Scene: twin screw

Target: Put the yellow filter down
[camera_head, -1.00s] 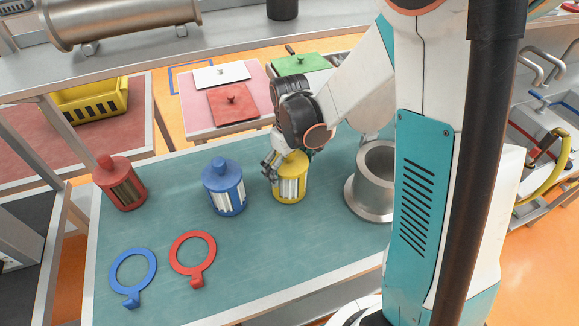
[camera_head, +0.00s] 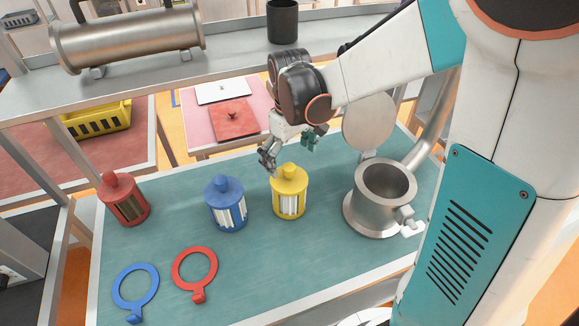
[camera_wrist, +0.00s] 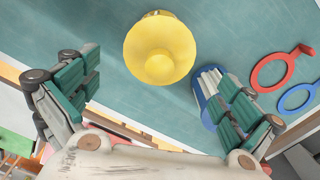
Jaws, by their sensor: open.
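The yellow filter (camera_head: 289,192) stands upright on the green table top (camera_head: 330,255), between the blue filter and the metal housing. My gripper (camera_head: 290,160) is open and empty, just above and behind the yellow filter's knob, apart from it. In the wrist view the yellow filter (camera_wrist: 160,50) shows from above, beyond my two spread fingers (camera_wrist: 160,100). Nothing lies between the fingers.
A blue filter (camera_head: 226,205) stands close to the left, and a red filter (camera_head: 125,200) farther left. A blue ring (camera_head: 117,292) and a red ring (camera_head: 176,272) lie in front. An open metal housing (camera_head: 372,215) stands to the right. The table's front middle is clear.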

